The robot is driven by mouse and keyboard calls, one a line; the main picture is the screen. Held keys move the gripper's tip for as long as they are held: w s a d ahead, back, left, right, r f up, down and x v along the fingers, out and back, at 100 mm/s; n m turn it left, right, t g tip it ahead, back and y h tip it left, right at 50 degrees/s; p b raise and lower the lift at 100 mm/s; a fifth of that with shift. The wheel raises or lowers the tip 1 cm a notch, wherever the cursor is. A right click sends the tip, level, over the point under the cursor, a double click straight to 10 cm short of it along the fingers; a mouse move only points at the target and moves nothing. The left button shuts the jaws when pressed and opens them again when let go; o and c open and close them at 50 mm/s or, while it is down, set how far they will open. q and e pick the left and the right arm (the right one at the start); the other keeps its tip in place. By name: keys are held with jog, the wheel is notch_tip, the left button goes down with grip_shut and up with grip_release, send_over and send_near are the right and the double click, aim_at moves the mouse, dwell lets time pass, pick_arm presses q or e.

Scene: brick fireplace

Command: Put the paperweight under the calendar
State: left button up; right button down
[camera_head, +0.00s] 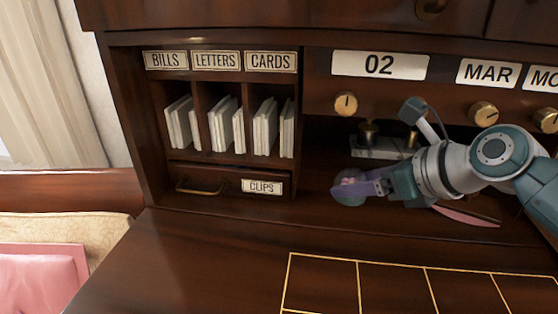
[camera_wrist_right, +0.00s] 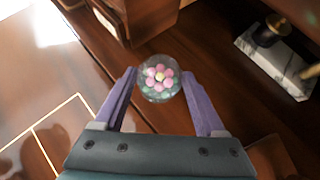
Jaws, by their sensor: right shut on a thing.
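The paperweight (camera_head: 346,189) is a clear glass ball with a pink flower inside; it also shows in the right wrist view (camera_wrist_right: 159,78). My right gripper (camera_head: 358,187) is shut on it, with a purple finger on either side. It is in front of the recess below the calendar, near its left end; I cannot tell whether the ball touches the wood. The calendar (camera_head: 379,65) is a panel with plates reading 02, MAR and a cut-off MO, with brass knobs below. My left gripper is not in view.
A marble-based stand with brass parts (camera_head: 381,148) is deeper in the recess; its base shows in the right wrist view (camera_wrist_right: 270,60). A pink, flat, pointed object (camera_head: 466,216) lies under my right arm. The CLIPS drawer (camera_head: 228,184) is left. The gold-lined desktop (camera_head: 215,260) is clear.

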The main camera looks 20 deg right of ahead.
aim_at(363, 201)
jog(key=shift+f+b, duration=0.55)
jog(key=shift+f, duration=1.15)
jog(key=shift+f, duration=0.1)
jog(key=shift+f, duration=0.15)
grip_release()
